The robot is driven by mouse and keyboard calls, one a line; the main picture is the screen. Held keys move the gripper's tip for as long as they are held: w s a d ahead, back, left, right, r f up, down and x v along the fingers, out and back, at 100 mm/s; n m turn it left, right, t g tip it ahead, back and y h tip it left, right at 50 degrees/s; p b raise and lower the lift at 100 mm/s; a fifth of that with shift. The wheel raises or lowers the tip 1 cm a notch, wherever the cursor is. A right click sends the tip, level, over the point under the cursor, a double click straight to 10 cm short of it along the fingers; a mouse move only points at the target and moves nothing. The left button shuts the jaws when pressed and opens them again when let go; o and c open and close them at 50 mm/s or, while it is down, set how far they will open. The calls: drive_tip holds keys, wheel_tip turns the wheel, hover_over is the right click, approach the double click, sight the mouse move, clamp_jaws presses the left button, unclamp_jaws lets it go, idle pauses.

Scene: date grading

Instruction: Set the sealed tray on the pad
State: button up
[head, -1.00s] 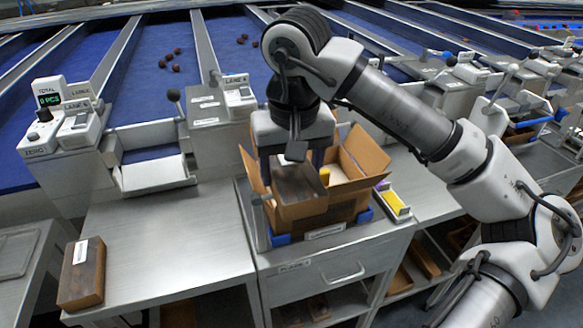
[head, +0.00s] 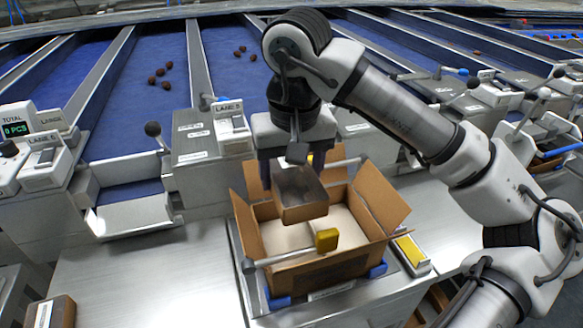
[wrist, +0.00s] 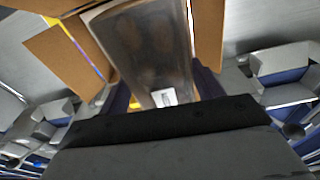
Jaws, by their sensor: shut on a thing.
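My gripper (head: 292,172) points down over the open carton and is shut on a brown tray (head: 300,195) with a see-through lid. The tray hangs above the carton's floor, inside its upright flaps. In the wrist view the tray (wrist: 150,50) shows dark shapes under its clear film and a small white label. The film looks closed over it. The carton (head: 330,270) has a pale flat floor (head: 285,235), which may be the pad; I cannot tell for sure. A similar brown tray (head: 52,312) lies at the lower left, cut by the frame edge.
The steel bench (head: 150,275) left of the carton is clear. Blue lanes with several dates lie behind.

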wheel_tip(320, 180, down, 11)
drive_tip(key=b, duration=0.8)
drive_tip(key=shift+r, duration=0.1)
drive_tip(key=shift+f+b, duration=1.55)
drive_tip(key=shift+b, duration=0.15)
idle(1.4)
drive_tip(key=shift+s+f+b, duration=0.1)
drive_tip(key=shift+f+b, duration=0.3)
drive_tip(key=shift+b, duration=0.05)
drive_tip(key=o, duration=1.1)
drive_tip(key=shift+o, duration=0.2)
drive_tip(key=shift+a+r+p, duration=0.1)
drive_tip(key=shift+r+p, duration=0.45)
drive_tip(key=shift+r, duration=0.05)
drive_tip(key=shift+o, duration=0.8)
drive_tip(key=shift+w+r, duration=0.2)
drive_tip(key=shift+r, duration=0.15)
drive_tip(key=shift+r+p, duration=3.5)
drive_tip(key=shift+r, duration=1.6)
